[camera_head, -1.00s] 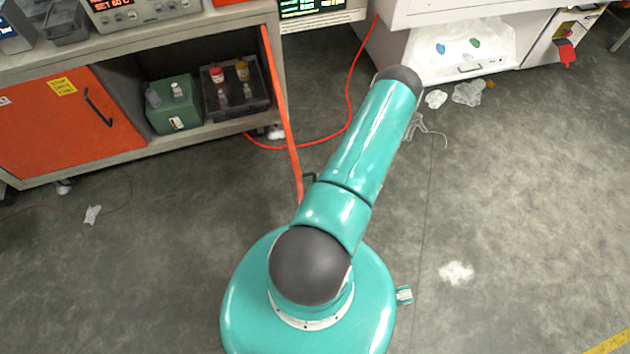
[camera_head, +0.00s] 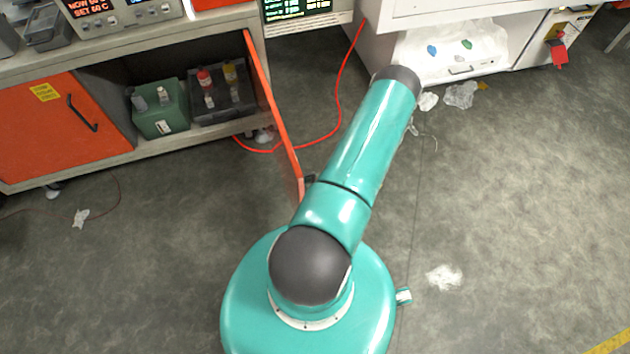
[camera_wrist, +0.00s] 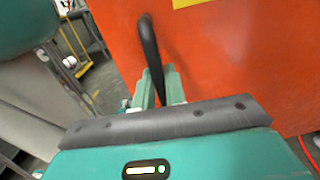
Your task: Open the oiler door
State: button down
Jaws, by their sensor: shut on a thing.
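The orange cabinet door (camera_head: 275,110) stands swung out from the right side of the open bay, seen almost edge-on in the head view. In the wrist view its orange face (camera_wrist: 235,60) fills the right side, with a black bar handle (camera_wrist: 150,50) standing upright on it. My gripper (camera_wrist: 160,88) is shut on this handle, with a finger on each side of it. In the head view my arm hides the gripper and most of the handle.
The open bay holds a green box (camera_head: 162,115) and a dark crate with bottles (camera_head: 222,95). A second orange door (camera_head: 60,125) is shut at the left. A red hose (camera_head: 335,125) lies behind the open door. Crumpled litter (camera_head: 444,277) lies on otherwise clear floor at the right.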

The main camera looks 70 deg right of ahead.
jog(key=shift+w+d, duration=0.15)
jog(key=shift+d, duration=0.1)
jog(key=c, duration=1.6)
grip_release()
jog(key=shift+o, duration=0.2)
jog(key=shift+a, duration=0.15)
jog(key=v, duration=1.4)
